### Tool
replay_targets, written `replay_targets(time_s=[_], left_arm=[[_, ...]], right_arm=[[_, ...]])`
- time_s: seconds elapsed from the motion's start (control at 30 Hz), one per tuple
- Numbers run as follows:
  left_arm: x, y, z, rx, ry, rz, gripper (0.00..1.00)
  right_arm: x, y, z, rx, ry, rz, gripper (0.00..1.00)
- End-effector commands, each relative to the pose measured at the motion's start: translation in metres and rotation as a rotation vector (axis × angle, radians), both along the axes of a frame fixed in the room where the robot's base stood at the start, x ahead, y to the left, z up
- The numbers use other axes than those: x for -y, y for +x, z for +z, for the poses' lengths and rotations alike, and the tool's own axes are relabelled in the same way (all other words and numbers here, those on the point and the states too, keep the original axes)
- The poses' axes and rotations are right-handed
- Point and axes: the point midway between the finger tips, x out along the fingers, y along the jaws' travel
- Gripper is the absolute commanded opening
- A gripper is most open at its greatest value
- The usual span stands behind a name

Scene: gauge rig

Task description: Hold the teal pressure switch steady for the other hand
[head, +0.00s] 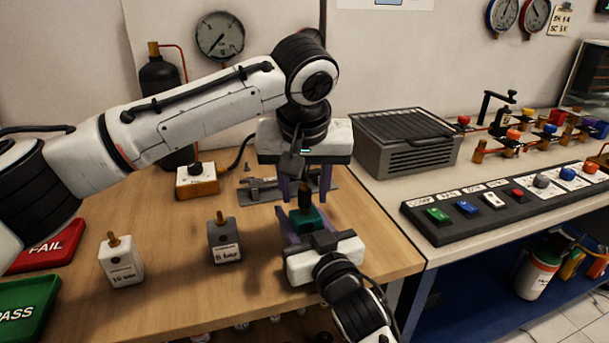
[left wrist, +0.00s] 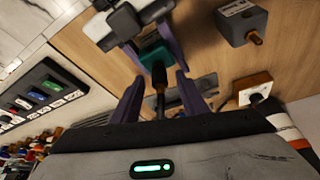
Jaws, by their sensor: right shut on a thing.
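The teal pressure switch (head: 309,221) is near the front right of the wooden bench, with a dark upright stem (head: 305,195) on top. My right gripper (head: 308,226) comes in from the front, its purple fingers shut on the switch's sides. The left wrist view also shows the switch (left wrist: 155,54) and right gripper (left wrist: 151,47). My left gripper (head: 305,190) points down from above, its fingers apart on either side of the stem. In the left wrist view (left wrist: 159,80) gaps show between its fingers and the stem. The switch's underside is hidden.
A grey block (head: 223,240) and a white block (head: 121,262) stand to the left. A knobbed box (head: 197,181) and a grey metal fixture (head: 262,190) lie behind. Red FAIL (head: 47,248) and green PASS (head: 28,303) trays are at far left. A button panel (head: 490,208) is right.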

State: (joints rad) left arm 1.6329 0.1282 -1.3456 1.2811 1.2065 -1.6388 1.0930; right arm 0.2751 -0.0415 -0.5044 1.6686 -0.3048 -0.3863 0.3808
Motion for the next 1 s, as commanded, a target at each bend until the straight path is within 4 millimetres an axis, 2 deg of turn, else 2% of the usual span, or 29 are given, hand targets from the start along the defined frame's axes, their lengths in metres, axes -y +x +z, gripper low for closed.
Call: replay_targets(time_s=[0.33,0.57,0.6,0.63,0.7,0.73,1.0], left_arm=[[-0.0001,0.0017,-0.0038,0.000,-0.001,0.001,0.40],[-0.0001,0.0016,-0.0036,0.000,0.000,0.001,0.01],[-0.0001,0.0015,-0.0035,0.000,0.000,0.001,0.00],[-0.0001,0.0015,-0.0035,0.000,0.000,0.001,0.14],[-0.0001,0.0015,-0.0034,0.000,0.000,0.000,0.03],[-0.0001,0.0015,-0.0034,0.000,0.000,0.000,0.00],[0.0000,0.0016,-0.0019,0.001,-0.001,0.001,0.00]], right_arm=[[0.0001,0.0000,-0.0005,-0.001,0.000,0.000,0.10],[0.0001,0.0000,-0.0004,-0.001,0.000,0.000,0.10],[0.0001,0.0000,-0.0004,-0.001,0.000,0.000,0.10],[0.0001,0.0000,-0.0004,-0.001,0.000,0.000,0.10],[0.0001,0.0000,-0.0004,-0.001,0.000,0.000,0.10],[0.0001,0.0000,-0.0004,-0.001,0.000,0.000,0.10],[0.0001,0.0002,-0.0005,-0.001,0.000,0.000,0.10]])
